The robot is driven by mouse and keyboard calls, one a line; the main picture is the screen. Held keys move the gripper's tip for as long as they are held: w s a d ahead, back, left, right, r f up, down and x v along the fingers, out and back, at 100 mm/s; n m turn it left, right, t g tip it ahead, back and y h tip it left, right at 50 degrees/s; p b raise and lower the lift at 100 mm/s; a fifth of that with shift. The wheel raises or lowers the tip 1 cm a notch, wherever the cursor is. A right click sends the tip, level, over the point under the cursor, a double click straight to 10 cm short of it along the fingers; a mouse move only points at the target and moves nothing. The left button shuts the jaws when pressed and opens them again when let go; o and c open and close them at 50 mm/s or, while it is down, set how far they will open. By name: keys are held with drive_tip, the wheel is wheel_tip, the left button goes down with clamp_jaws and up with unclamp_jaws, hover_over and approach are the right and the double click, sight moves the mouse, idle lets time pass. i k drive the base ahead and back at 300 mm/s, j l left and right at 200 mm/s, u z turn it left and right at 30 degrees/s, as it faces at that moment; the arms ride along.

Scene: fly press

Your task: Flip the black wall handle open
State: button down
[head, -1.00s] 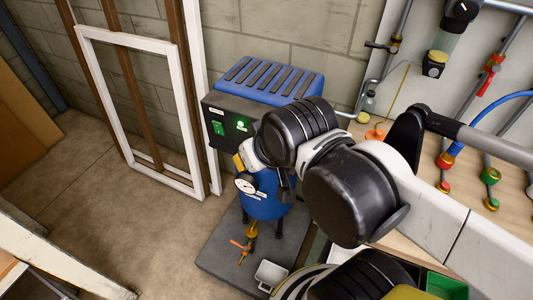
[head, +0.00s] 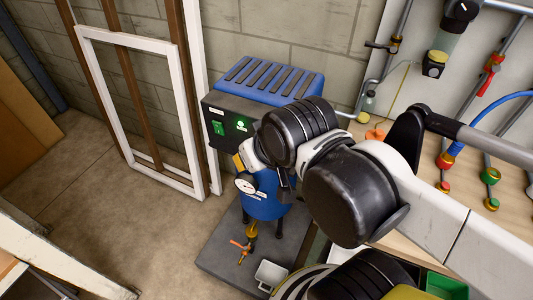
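A short black handle (head: 376,45) sticks out to the left from a brass valve on a grey wall pipe at the upper right. It lies roughly level, across the pipe. My arm reaches in from the right, and its black wrist joints are in front of the blue machine. My gripper is mostly hidden behind the wrist; a dark part (head: 284,184) that may belong to it shows below, in front of the blue tank. I cannot make out its fingertips. The wrist is well below and left of the black handle, apart from it.
A blue compressor (head: 265,205) with a green switch and gauge stands on a grey base. The wall panel at right carries pipes, a red-handled valve (head: 488,80) and a black-capped filter (head: 462,10). A white frame (head: 205,150) leans at left. Floor at left is clear.

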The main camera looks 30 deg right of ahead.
sight(393, 49)
drive_tip(key=z, duration=1.55)
